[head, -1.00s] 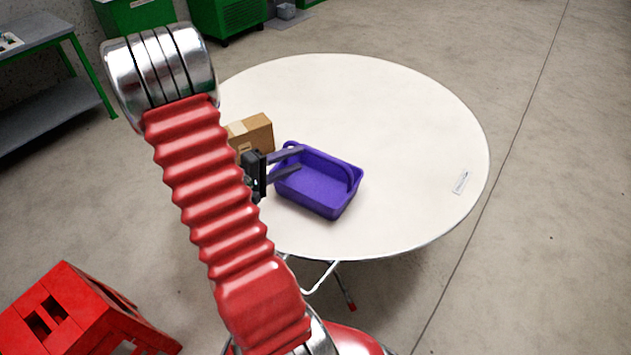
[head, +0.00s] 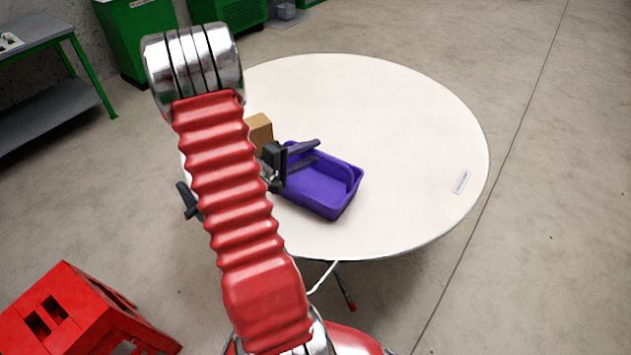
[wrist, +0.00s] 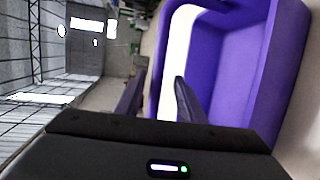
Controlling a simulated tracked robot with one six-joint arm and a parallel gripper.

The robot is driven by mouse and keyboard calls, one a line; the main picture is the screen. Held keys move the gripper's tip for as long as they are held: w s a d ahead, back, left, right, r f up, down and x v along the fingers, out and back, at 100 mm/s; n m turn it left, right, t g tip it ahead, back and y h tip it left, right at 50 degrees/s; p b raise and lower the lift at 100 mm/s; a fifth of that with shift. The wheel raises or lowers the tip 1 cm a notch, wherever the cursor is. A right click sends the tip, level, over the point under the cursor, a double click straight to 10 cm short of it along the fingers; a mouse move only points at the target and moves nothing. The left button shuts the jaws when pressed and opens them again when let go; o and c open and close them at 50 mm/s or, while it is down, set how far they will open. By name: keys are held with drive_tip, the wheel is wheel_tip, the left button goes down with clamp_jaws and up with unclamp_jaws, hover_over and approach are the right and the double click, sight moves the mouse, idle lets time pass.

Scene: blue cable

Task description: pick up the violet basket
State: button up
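The violet basket (head: 318,193) stands upright on the round white table (head: 420,150), left of its middle. It has a raised loop handle at each end. My gripper (head: 317,151) is open at the basket's left end, its two dark fingers pointing right over it. In the wrist view the basket (wrist: 232,65) fills the right side. Its near loop handle lies between the fingers of my gripper (wrist: 160,85) in the picture, one finger on each side. I cannot tell whether either finger touches it. My arm hides part of the table.
A brown cardboard box (head: 260,131) stands just behind and left of the basket, partly hidden by my arm. A small white label (head: 461,182) lies near the table's right edge. The table's right half is otherwise clear. A red step stool (head: 75,310) stands on the floor at lower left.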

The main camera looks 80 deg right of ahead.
drive_tip(key=x, duration=0.4)
drive_tip(key=shift+d+r, duration=0.2)
drive_tip(key=shift+c, duration=0.6)
drive_tip(key=c, duration=0.7)
clamp_jaws()
drive_tip(key=shift+a+f, duration=0.1)
drive_tip(key=shift+f, duration=0.05)
